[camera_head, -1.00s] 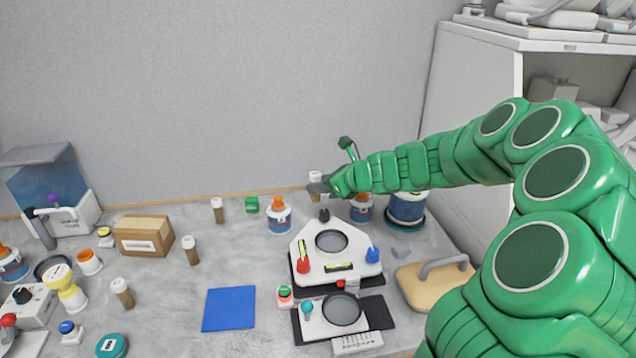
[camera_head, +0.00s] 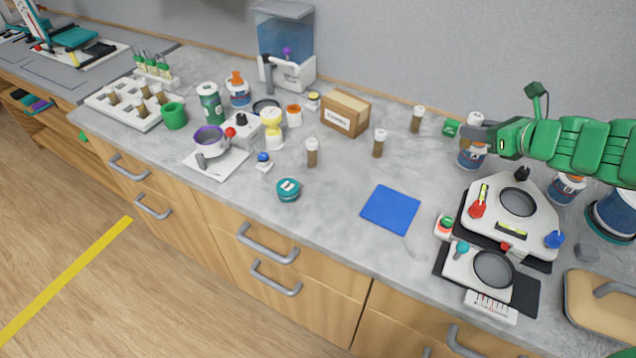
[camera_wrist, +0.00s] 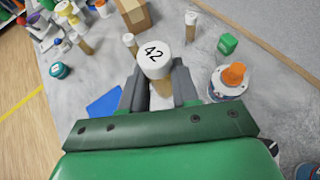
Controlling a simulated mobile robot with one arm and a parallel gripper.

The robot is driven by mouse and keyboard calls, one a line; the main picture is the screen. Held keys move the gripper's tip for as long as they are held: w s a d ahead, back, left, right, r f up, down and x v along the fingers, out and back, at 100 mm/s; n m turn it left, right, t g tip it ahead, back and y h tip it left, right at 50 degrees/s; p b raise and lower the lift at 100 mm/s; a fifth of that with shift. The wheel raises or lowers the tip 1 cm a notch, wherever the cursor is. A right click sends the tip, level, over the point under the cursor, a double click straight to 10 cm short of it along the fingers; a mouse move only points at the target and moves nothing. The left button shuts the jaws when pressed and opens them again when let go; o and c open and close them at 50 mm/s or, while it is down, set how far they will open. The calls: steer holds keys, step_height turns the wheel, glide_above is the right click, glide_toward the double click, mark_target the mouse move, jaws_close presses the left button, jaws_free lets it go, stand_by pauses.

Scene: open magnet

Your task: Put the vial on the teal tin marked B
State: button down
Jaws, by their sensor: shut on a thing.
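My gripper (camera_head: 474,136) is shut on a vial and holds it above the counter at the right of the head view. The vial's white cap shows above the fingers (camera_head: 475,118), and in the wrist view the cap of the vial (camera_wrist: 154,57) reads 42. Most of its body is hidden by the fingers. A low round teal tin (camera_head: 288,190) stands near the counter's front edge, left of the blue mat, well apart from my gripper. It also shows at the left in the wrist view (camera_wrist: 60,71). The mark on its pale label is too small to read.
Other white-capped vials stand on the counter (camera_head: 379,143), (camera_head: 312,152), (camera_head: 416,119). A blue mat (camera_head: 390,209) lies right of the tin. A cardboard box (camera_head: 345,112) stands behind. A white device (camera_head: 511,211) is at right. Bare counter surrounds the tin.

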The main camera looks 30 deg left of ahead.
steer(key=s+a+r+n+g+y, duration=0.1)
steer(key=s+a+n+g, duration=0.3)
steer(key=s+a, duration=0.95)
steer(key=s+a+r+n+g+y, duration=0.1)
steer(key=s+a+n+g, duration=0.3)
steer(key=s+a, duration=0.9)
glide_above(293, 188)
steer(key=f, duration=0.9)
steer(key=shift+s+d, duration=0.2)
steer(key=shift+w+a+f, duration=0.2)
steer(key=shift+f, duration=1.75)
steer(key=shift+f, duration=0.1)
steer(key=c, duration=0.8)
jaws_free()
steer(key=shift+c, duration=0.2)
